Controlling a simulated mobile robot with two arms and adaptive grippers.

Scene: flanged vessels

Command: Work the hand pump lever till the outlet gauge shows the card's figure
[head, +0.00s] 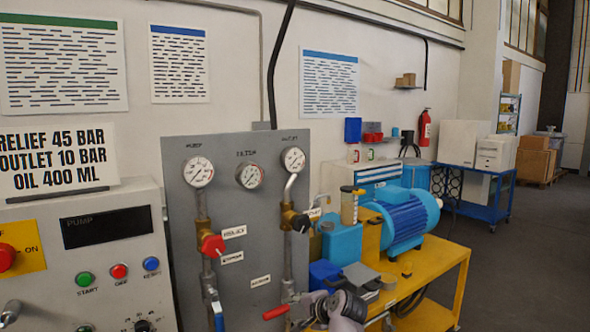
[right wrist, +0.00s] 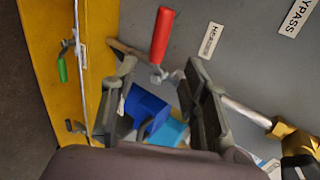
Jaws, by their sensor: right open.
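The card (head: 58,160) reads RELIEF 45 BAR, OUTLET 10 BAR, OIL 400 ML. The outlet gauge (head: 293,160) is the rightmost of three round dials on the grey panel (head: 255,220); its needle is too small to read. My right gripper (head: 322,307) is low in front of the panel's right edge. In the right wrist view its fingers (right wrist: 160,78) are apart with nothing gripped. A red-handled lever (right wrist: 161,36) lies just beyond them; it also shows in the head view (head: 277,312). I cannot tell which part is the hand pump lever. My left gripper is not in view.
A red knob (head: 213,246) and pipes stand out from the panel. A blue motor (head: 402,218) sits on a yellow bench (head: 440,262) at right. A blue block (right wrist: 147,106) is beyond my right fingers, and a green handle (right wrist: 62,69) is to their left. Floor is clear at right.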

